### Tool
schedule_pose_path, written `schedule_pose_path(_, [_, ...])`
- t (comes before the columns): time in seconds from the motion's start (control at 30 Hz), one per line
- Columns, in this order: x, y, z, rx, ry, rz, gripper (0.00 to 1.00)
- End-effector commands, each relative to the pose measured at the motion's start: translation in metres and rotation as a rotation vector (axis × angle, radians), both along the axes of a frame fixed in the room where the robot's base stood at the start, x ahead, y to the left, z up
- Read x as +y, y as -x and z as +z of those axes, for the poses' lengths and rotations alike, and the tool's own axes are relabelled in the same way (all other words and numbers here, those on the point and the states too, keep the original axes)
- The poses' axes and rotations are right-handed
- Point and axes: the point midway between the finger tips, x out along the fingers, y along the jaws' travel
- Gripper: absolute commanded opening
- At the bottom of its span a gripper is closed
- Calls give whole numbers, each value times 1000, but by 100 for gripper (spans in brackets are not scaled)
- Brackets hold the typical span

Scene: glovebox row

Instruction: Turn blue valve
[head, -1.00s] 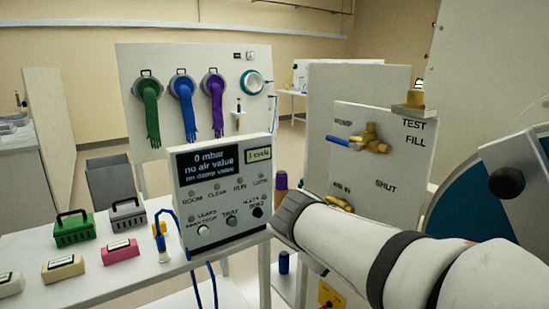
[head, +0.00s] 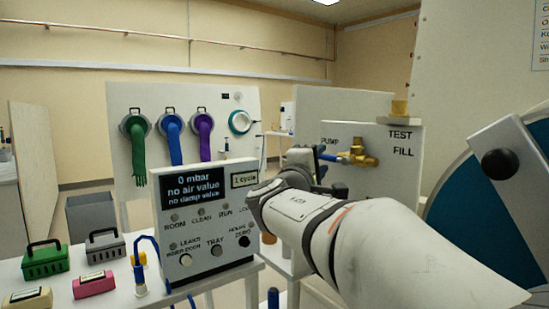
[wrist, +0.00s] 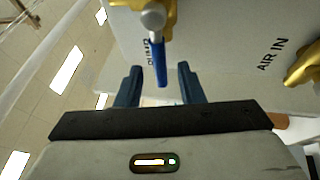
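The blue valve is a blue lever on a brass body (head: 362,152), beside the PUMP label on a white panel. Its lever (head: 330,157) points left in the head view. In the wrist view the blue lever (wrist: 159,62) hangs from a grey hub, its tip in the gap between my fingers. My gripper (wrist: 160,72) is open, with dark blue fingers to either side of the lever. No contact shows. In the head view my gripper (head: 318,160) is at the lever's left end, partly hidden by its own wrist.
A second brass valve (wrist: 303,64) sits by the AIR IN label. A control box (head: 205,215) with a screen reading 0 mbar stands left of my arm. A green case (head: 45,260) and a pink block (head: 94,284) lie on the bench. A blue disc (head: 490,200) is at right.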

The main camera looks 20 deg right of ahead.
Motion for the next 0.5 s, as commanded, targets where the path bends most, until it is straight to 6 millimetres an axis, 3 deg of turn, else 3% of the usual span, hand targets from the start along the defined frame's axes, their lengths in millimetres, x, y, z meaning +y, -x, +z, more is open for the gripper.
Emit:
schedule_pose_path(0.2, [-18, -16, 5, 1, 0, 0, 35])
schedule_pose_path(0.5, [-20, -19, 5, 1, -1, 1, 35])
